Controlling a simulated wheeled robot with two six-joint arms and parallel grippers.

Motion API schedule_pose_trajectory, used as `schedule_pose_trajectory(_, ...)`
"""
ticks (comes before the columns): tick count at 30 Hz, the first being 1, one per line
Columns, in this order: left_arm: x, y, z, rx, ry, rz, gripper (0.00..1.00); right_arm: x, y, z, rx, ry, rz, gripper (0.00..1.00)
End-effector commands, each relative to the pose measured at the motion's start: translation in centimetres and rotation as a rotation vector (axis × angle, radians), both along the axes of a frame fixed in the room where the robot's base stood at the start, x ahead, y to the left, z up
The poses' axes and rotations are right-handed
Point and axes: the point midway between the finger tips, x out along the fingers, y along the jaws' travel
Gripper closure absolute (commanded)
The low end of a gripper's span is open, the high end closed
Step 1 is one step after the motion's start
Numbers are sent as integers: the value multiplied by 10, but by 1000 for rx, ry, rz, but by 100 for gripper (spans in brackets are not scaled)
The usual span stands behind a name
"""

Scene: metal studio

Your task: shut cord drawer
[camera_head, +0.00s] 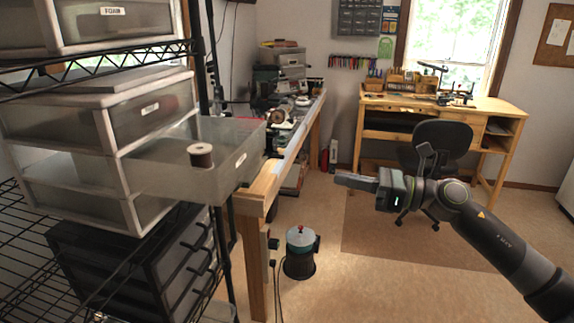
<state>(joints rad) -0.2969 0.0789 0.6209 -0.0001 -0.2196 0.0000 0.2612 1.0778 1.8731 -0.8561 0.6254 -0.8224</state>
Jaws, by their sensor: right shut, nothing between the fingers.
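A translucent plastic drawer (217,178) sticks far out of a white-framed drawer unit (112,130) on the wire shelf at the left. It bears a small white label, which is too small to read here. A brown spool (201,155) shows at the drawer. The drawers above and below it in the unit look closed. My right gripper (342,180) is shut and empty, pointing left, to the right of the open drawer's front and clearly apart from it. My left gripper is out of view.
A black wire rack (98,70) holds the unit, with a dark drawer cabinet (150,268) below. A wooden workbench (265,185) stands close behind the open drawer. A round canister (300,253) stands on the floor. A desk (450,105) and dark chair (441,145) are at the back right.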

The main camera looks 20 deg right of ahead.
Motion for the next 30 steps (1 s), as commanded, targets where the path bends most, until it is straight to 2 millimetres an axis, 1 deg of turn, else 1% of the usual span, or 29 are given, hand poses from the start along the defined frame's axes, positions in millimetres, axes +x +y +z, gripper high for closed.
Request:
schedule_pose_trajectory(1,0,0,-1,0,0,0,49,-8,9,8,-65,-43,30,100)
schedule_pose_trajectory(3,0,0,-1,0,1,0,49,-15,17,13,-120,-79,54,100)
schedule_pose_trajectory(8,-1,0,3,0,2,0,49,-17,24,17,-148,-100,70,100)
schedule_pose_trajectory(17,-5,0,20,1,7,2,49,-2,45,20,-140,-98,67,100)
schedule_pose_trajectory(30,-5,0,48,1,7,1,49,25,85,20,-138,-94,68,100)
